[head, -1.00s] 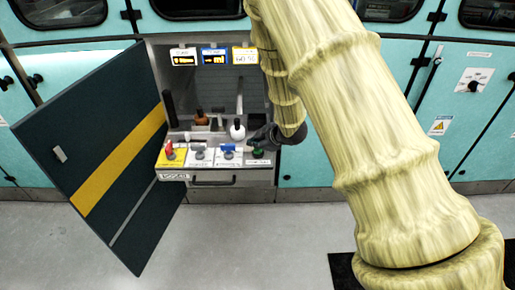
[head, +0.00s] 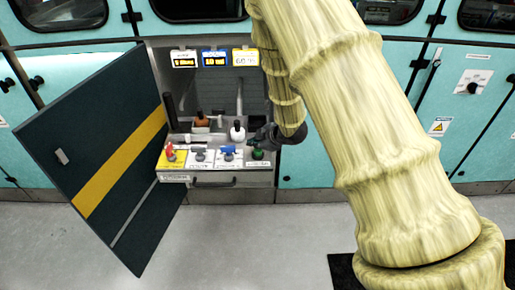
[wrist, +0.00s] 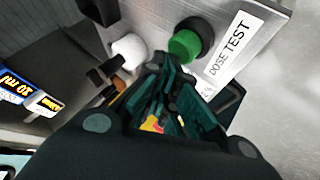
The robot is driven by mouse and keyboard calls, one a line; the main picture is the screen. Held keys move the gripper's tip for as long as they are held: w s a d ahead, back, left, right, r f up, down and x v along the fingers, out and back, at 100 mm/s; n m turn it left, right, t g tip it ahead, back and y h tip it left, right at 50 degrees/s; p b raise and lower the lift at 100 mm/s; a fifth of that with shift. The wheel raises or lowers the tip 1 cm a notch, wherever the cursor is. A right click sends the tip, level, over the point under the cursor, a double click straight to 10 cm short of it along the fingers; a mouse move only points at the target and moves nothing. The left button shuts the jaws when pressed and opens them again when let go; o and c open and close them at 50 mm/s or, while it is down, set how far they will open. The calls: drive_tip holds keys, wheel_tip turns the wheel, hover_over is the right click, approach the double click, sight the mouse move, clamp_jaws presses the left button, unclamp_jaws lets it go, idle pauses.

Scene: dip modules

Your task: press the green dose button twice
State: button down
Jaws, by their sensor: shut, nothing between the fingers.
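The green dose button (wrist: 184,46) is a round green cap in a black collar on the grey panel, beside a white DOSE TEST label (wrist: 234,45). In the head view the green button (head: 258,154) is at the right end of the control row. My gripper (wrist: 162,66) is shut and empty. Its fingertips are very close to the button in the wrist view; I cannot tell whether they touch it. In the head view my gripper (head: 266,136) is a dark shape just above and behind the button, partly hidden by my arm.
A white bottle (head: 237,131) and a brown bottle (head: 201,119) stand behind. Three displays (head: 214,58) hang above. An open dark door (head: 100,150) stands at left.

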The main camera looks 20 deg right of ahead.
sight(256, 150)
drive_tip(key=shift+r, duration=0.4)
drive_tip(key=shift+r+p, duration=2.25)
drive_tip(key=shift+r, duration=0.3)
idle(0.3)
drive_tip(key=shift+w+d+f+m+t+h+b, duration=0.1)
drive_tip(key=shift+w+d+m+t+h+b, duration=0.3)
drive_tip(key=shift+m, duration=0.7)
drive_tip(key=r+m+b, duration=0.1)
drive_tip(key=m+b, duration=0.1)
drive_tip(key=m, duration=0.3)
drive_tip(key=r+m+b, duration=0.1)
drive_tip(key=m, duration=0.5)
drive_tip(key=d+r+m+b, duration=0.1)
drive_tip(key=r+m+b, duration=0.1)
drive_tip(key=m, duration=0.4)
drive_tip(key=shift+b, duration=0.3)
